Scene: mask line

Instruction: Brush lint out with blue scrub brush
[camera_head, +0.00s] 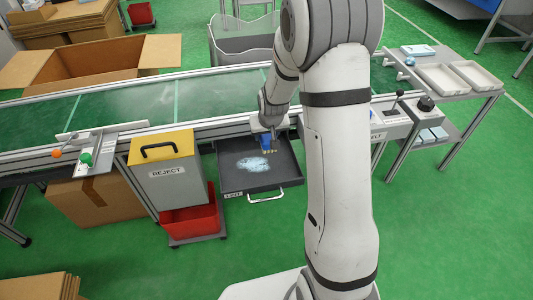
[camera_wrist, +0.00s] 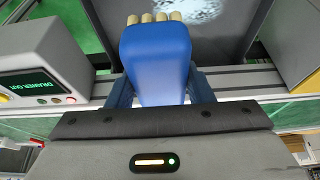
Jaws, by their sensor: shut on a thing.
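My gripper (camera_head: 266,133) is shut on the blue scrub brush (camera_wrist: 157,58), with one finger on each side of it in the wrist view. The brush's pale bristles (camera_wrist: 155,17) point away from my gripper. In the head view the brush (camera_head: 266,142) is over the back right part of the dark lint drawer (camera_head: 232,184), which is pulled out. A pale patch of lint (camera_head: 253,163) lies on the drawer floor, in front and to the left of the brush. I cannot tell whether the bristles touch the floor.
A REJECT box (camera_head: 170,183) with a yellow lid stands left of the drawer, above a red bin (camera_head: 192,221). The conveyor (camera_head: 130,100) runs behind. A control box (camera_wrist: 42,65) with a green display sits at the left in the wrist view. Green floor in front is clear.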

